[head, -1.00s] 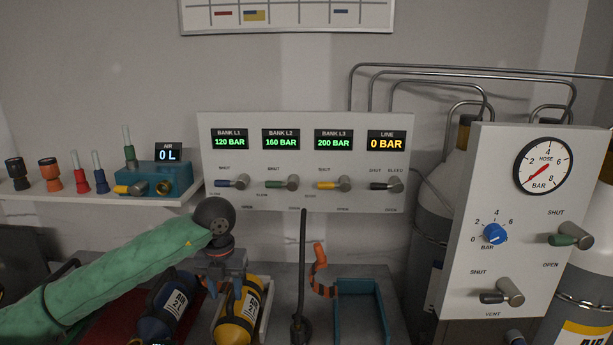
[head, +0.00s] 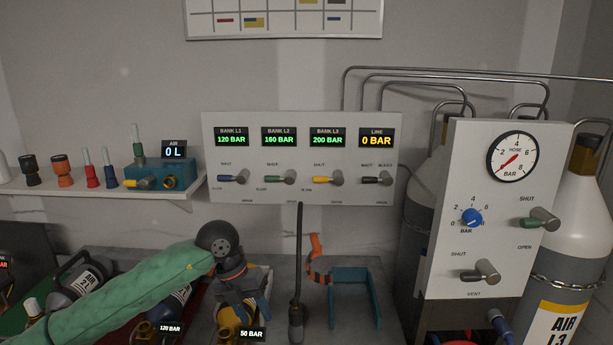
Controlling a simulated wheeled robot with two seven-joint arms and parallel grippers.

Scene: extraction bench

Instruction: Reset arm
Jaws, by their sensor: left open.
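My left arm, in a green sleeve, comes in from the lower left. My left gripper (head: 242,309) points down over the yellow air cylinder (head: 228,322), with its jaws open. The gripper hides much of that cylinder, and I cannot tell whether they touch. A "50 BAR" label (head: 252,334) shows beside it. A blue air cylinder (head: 181,299) lies to the left, partly behind my sleeve, near a "120 BAR" label (head: 171,328). My right gripper is out of view.
The bank panel (head: 300,195) stands behind the bench, with several levers. The gauge panel (head: 440,250) is farther right.

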